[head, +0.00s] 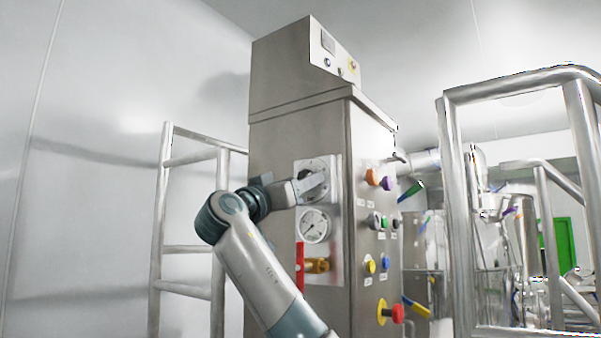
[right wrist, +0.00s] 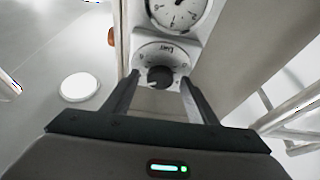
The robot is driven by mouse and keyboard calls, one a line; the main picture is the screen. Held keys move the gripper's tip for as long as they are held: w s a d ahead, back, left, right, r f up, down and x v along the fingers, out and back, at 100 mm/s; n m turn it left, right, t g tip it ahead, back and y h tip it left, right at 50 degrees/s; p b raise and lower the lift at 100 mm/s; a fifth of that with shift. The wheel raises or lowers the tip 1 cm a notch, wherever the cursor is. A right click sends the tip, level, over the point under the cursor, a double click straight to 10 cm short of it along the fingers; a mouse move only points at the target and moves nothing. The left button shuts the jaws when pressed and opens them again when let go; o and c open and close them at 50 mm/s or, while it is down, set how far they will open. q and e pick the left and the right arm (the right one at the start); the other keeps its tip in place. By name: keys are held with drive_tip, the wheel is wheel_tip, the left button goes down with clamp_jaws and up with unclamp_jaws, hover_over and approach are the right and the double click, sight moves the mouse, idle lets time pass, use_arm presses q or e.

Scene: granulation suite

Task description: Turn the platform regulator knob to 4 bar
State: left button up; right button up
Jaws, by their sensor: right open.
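The regulator's round scale plate (head: 317,166) is on the cabinet's left face, partly covered by my right gripper (head: 319,185). In the right wrist view its dark knob (right wrist: 159,77) sits in the white scale plate (right wrist: 160,52), with small markings that I cannot read clearly. My right gripper (right wrist: 160,82) is open, with one finger on each side of the knob. I cannot tell whether the fingers touch it. A round pressure gauge (head: 314,226) is just below the regulator; it shows at the top of the wrist view (right wrist: 180,10). My left gripper is not in view.
Below the gauge are a yellow valve (head: 317,266) and a red bar (head: 299,262). The steel cabinet's (head: 297,125) right face carries several coloured buttons. Steel railings (head: 163,215) stand at the left and a railing (head: 447,200) at the right.

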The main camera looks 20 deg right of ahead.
drive_tip(key=shift+w+d+r, duration=0.1)
drive_tip(key=shift+w+d, duration=0.1)
drive_tip(key=c, duration=1.1)
drive_tip(key=shift+o, duration=0.2)
